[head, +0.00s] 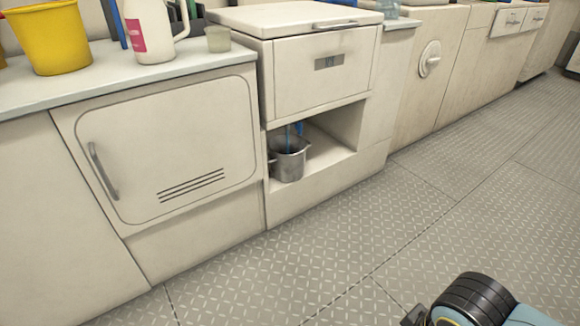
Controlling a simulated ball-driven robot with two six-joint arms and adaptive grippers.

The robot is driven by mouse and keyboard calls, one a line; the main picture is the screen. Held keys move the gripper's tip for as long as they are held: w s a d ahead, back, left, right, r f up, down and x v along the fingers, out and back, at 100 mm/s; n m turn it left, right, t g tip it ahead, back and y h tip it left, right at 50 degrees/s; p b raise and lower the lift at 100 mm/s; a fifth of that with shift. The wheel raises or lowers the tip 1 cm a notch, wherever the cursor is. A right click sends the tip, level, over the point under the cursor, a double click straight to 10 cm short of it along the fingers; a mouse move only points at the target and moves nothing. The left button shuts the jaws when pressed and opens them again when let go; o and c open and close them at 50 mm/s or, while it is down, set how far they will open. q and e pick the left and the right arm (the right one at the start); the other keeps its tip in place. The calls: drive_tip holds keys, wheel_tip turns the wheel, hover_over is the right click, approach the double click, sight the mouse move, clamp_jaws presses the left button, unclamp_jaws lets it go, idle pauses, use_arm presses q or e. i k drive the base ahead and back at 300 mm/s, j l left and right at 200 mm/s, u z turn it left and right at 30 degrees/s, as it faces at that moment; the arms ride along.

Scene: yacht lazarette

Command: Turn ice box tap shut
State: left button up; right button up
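The ice box (318,75) is a cream chest with a lid and a front handle, set in the middle of the counter row. Below it is an open niche. A small blue tap (299,128) shows under the box at the top of the niche, partly hidden in shadow. A thin blue stream or tube (288,138) runs down beside it into a grey metal pot (288,160) in the niche. I cannot tell how the tap's handle is turned. Part of my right arm (480,300) shows at the bottom right, far from the tap. Its fingers are not clearly visible. My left gripper is out of view.
A cupboard door (165,150) with a handle and vent slots is left of the niche. On the counter (120,80) stand a yellow bucket (48,38), a white jug (150,30) and a small cup (218,39). The patterned floor (300,260) in front is clear.

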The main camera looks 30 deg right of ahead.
sight(298, 128)
drive_tip(key=l+z, duration=0.15)
drive_tip(key=z, duration=0.7)
drive_tip(key=k+l, duration=0.05)
